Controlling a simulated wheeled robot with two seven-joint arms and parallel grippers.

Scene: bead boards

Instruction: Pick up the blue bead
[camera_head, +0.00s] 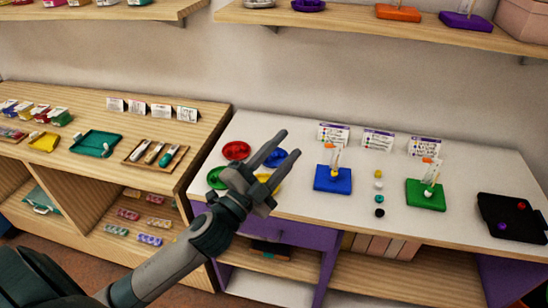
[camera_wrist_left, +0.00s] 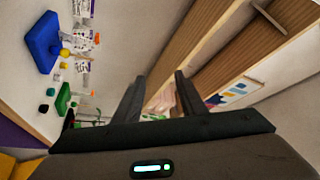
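A small dark bead (camera_head: 502,226), purple or blue, lies in the black tray (camera_head: 488,213) at the right of the white table; I cannot tell its colour for sure. A red bead (camera_head: 521,205) lies in the same tray. No other bead looks clearly blue. My left gripper (camera_head: 290,142) is open and empty, raised over the left part of the table, far to the left of the tray. Its two parted fingers also show in the left wrist view (camera_wrist_left: 160,77). My right gripper is in neither view.
A blue board (camera_head: 322,184) and a green board (camera_head: 420,200) hold upright pegs with beads. Several loose beads (camera_head: 379,198) stand in a row between them. Coloured dishes (camera_head: 236,150) lie near the left gripper. Cards stand behind; a shelf (camera_head: 350,25) hangs above.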

